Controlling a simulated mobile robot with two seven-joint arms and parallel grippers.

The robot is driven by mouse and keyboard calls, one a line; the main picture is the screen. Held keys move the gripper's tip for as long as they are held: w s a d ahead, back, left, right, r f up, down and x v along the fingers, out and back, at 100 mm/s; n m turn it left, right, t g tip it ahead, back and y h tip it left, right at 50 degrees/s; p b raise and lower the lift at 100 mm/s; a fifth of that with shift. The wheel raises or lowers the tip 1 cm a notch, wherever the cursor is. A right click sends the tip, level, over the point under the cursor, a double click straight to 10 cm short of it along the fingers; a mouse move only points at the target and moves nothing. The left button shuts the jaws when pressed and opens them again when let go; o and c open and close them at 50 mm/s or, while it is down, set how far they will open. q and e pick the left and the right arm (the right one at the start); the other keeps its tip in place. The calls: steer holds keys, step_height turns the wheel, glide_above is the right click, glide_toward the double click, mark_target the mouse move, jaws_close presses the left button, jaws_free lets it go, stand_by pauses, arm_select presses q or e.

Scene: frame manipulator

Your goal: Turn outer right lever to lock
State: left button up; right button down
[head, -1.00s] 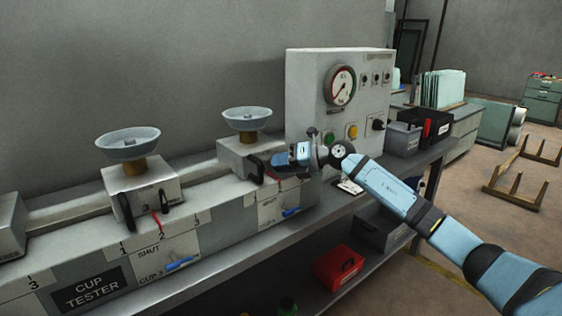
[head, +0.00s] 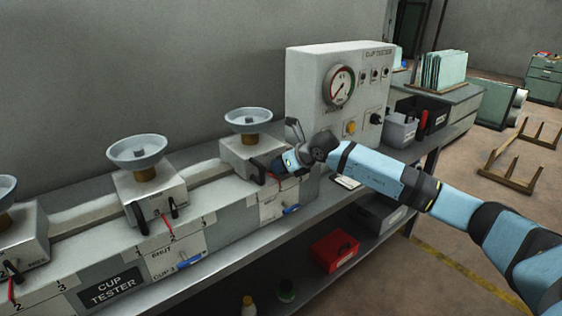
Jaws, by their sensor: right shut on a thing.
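The rightmost cup station (head: 240,150) is a light grey block with a grey bowl (head: 248,119) on top. A black lever (head: 258,173) shows at the left of its front face. My right gripper (head: 277,168) reaches in from the right and is shut at the right side of this front face, where the outer right lever would be. The fingers and wrist hide what they hold, so the lever's angle cannot be seen. My left gripper is not in view.
A gauge panel (head: 315,88) stands just behind my right wrist. The middle cup station (head: 150,190) has two black levers and a red pointer. A blue handle (head: 291,210) sits below the right station. A red box (head: 335,250) lies on the lower shelf.

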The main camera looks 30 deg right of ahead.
steer(key=shift+h, duration=0.4)
steer(key=shift+n, duration=0.3)
steer(key=c, duration=1.4)
jaws_free()
steer(key=shift+o, duration=0.2)
